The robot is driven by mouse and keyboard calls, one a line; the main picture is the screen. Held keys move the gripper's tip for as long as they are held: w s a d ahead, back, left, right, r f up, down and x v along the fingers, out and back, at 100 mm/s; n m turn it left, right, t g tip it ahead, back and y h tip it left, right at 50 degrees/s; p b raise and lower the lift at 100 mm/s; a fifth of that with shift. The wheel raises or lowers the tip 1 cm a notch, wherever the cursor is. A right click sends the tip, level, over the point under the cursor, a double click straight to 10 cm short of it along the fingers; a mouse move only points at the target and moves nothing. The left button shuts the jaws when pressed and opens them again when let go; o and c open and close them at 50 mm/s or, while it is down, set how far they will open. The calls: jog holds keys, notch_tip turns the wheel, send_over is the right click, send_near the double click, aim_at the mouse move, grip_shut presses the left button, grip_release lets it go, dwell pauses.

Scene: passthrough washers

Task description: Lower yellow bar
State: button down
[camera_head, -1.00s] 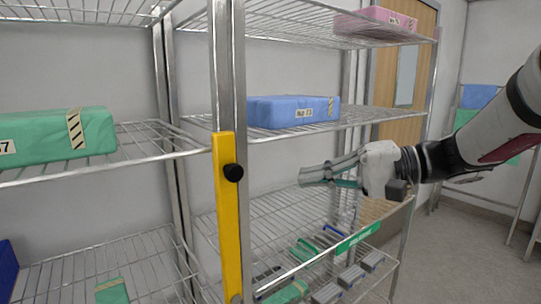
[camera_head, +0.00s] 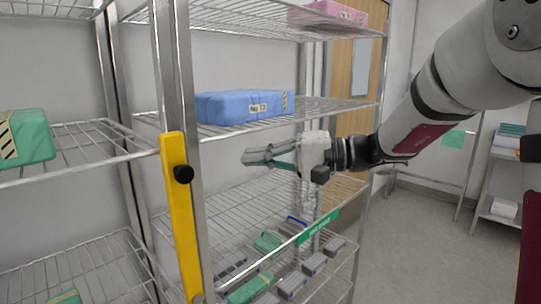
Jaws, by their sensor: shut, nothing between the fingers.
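The yellow bar (camera_head: 180,218) stands nearly upright along the shelf post in the head view. A black knob (camera_head: 183,174) sits near its top, and its lower end is near the bottom of the picture. My gripper (camera_head: 246,158) is to the right of the bar, apart from it, at about the height of the knob. Its fingers point left, towards the post, and are shut and empty. It is below the shelf with the blue package and above the lower shelf.
A blue package (camera_head: 245,106) lies on the middle shelf and a pink one (camera_head: 328,15) on the top shelf. A green package (camera_head: 25,137) is at left. The metal post (camera_head: 176,90) stands behind the bar.

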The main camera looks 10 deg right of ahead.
jog(key=a+f+p, duration=0.1)
jog(key=a+p, duration=0.1)
jog(key=a, duration=0.6)
jog(key=shift+s+a, duration=0.1)
jog(key=shift+s, duration=0.05)
